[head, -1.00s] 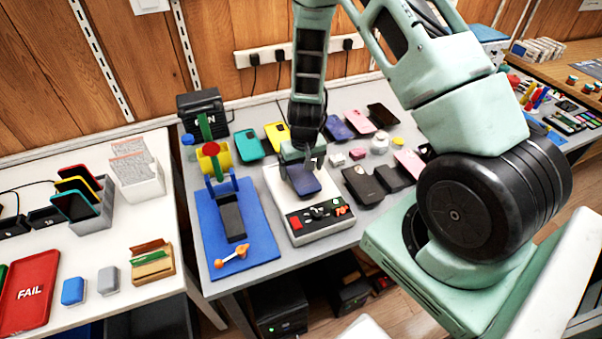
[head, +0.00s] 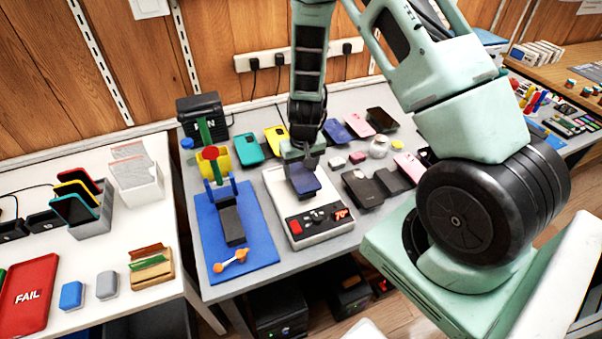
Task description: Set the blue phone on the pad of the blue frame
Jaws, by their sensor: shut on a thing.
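My gripper (head: 302,162) points down over the white device and is shut on the blue phone (head: 304,182). The phone is just above or on the light top of the device; I cannot tell if they touch. The blue frame (head: 262,228) stands to the left of it on the same grey table, with a dark pad (head: 231,222), blue uprights, and a green and yellow clamp with a red knob (head: 210,153) at its back. The pad is bare. An orange double-ended piece (head: 231,261) lies at the frame's front.
The white device (head: 290,228) has a dark panel with a red button and a lit orange-red display. Teal (head: 249,149) and yellow (head: 276,139) phones lie behind. Dark phones (head: 362,188) lie to the right. A black box (head: 203,115) stands at the back left.

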